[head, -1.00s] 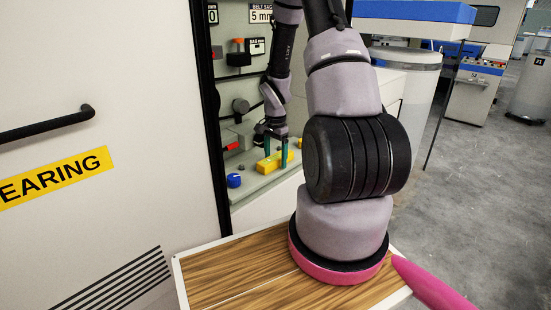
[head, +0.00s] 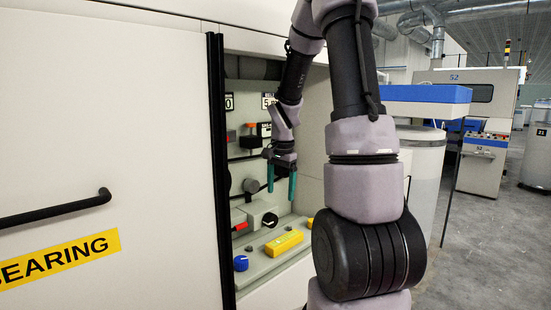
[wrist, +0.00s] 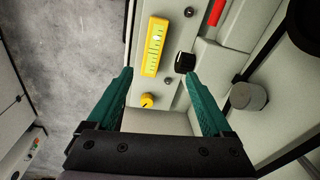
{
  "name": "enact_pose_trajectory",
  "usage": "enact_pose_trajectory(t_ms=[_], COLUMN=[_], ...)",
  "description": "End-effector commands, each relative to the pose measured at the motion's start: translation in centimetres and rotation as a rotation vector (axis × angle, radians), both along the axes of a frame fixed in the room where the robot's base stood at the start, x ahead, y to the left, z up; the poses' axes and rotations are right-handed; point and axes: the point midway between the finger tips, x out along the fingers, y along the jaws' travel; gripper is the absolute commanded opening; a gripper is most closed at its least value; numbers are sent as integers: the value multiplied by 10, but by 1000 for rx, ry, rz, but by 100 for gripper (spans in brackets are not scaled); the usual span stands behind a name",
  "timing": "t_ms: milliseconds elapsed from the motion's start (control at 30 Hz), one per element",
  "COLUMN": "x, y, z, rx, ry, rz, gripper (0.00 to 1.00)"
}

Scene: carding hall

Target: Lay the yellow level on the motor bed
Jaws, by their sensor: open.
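The yellow level (head: 285,243) lies flat on a pale grey ledge (head: 259,265), apparently the motor bed, inside the open machine bay. It also shows in the wrist view (wrist: 154,47), with its pale scale strip facing up. My gripper (head: 281,188) hangs above the level, clear of it, with its teal fingers pointing down. In the wrist view my gripper (wrist: 158,74) is open, with nothing between the fingers. The level lies beyond the fingertips there.
A blue knob (head: 241,263) sits at the ledge's near left. A black knob (head: 270,219) and a red handle (head: 240,226) stand behind the level. A yellow knob (wrist: 147,100) shows in the wrist view. A white door (head: 100,130) with a black handle flanks the bay.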

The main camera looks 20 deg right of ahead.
Motion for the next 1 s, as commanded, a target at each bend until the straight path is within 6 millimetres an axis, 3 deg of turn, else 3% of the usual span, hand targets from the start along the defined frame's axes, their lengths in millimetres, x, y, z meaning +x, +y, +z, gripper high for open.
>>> enact_pose_trajectory(t_ms=[33, 200, 400, 500, 700, 1000], x=[-8, -45, -101, -130, -171, -183], y=[10, 41, 75, 89, 106, 111], z=[28, 97, 157, 178, 199, 202], rx=[-9, -26, -47, -58, -72, -78], ry=[-48, -177, -337, -414, -523, -553], rz=[49, 221, 426, 522, 659, 701], gripper=[84, 84, 84, 84, 84, 84])
